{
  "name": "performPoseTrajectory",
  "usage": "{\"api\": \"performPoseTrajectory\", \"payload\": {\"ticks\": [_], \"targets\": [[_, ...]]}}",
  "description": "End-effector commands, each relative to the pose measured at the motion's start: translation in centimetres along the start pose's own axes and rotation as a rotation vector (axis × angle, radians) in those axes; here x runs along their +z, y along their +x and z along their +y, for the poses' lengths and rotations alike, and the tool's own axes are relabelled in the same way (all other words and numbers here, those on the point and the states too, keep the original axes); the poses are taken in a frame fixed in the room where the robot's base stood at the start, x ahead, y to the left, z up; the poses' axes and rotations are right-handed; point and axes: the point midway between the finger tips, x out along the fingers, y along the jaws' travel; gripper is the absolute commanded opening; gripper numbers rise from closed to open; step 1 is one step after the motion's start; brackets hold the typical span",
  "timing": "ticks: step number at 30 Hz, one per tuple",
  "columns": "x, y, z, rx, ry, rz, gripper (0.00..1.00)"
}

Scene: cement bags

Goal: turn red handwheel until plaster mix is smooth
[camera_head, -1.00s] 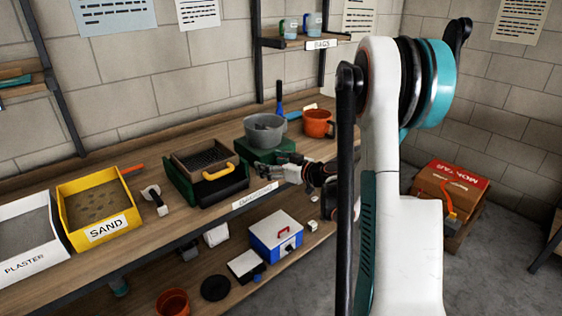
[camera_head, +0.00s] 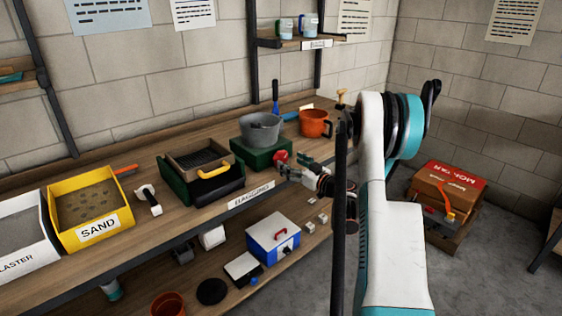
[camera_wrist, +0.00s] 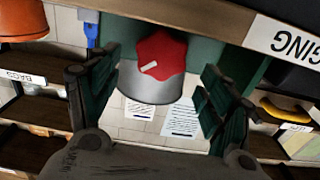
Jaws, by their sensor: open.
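The red handwheel (camera_head: 279,157) is on the front of the green mixer base (camera_head: 263,152), facing the bench's front edge. The grey mixing pot (camera_head: 260,127) stands on that base; its contents are too small to judge. In the wrist view, which is upside down, the red handwheel (camera_wrist: 161,52) with a pale mark shows between the dark green fingers, with the grey pot (camera_wrist: 150,88) behind. My gripper (camera_head: 294,166) is open and empty in front of the handwheel, its fingers on either side in the wrist view. Whether a finger touches it, I cannot tell.
A black and green sieve box (camera_head: 203,173) with a yellow handle stands left of the base. The orange pot (camera_head: 315,122) is to its right. A yellow sand bin (camera_head: 90,232) is far left. A blue and white box (camera_head: 272,240) sits on the lower shelf.

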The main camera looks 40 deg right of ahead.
Motion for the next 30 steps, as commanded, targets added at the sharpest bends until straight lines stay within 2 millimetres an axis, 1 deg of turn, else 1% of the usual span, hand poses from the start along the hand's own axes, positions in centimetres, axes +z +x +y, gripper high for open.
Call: {"api": "performPoseTrajectory", "payload": {"ticks": [1,3,9,15,23,26,27,29,30], "targets": [[0.2,1.1,-0.1,-0.003,0.000,0.000,0.73],[0.2,2.4,-0.1,-0.003,0.000,0.000,0.73],[0.1,5.1,-0.1,-0.001,0.000,0.000,0.73],[0.0,6.2,0.0,0.000,0.000,0.000,0.73],[0.0,6.2,0.0,0.000,0.000,0.000,0.73],[0.0,6.2,0.0,0.000,0.000,0.000,0.53],[0.0,6.2,0.0,0.000,0.000,0.000,0.44],[0.0,6.2,0.0,0.000,0.000,0.000,0.30],[0.0,6.2,0.0,0.000,0.000,0.000,0.29]]}}
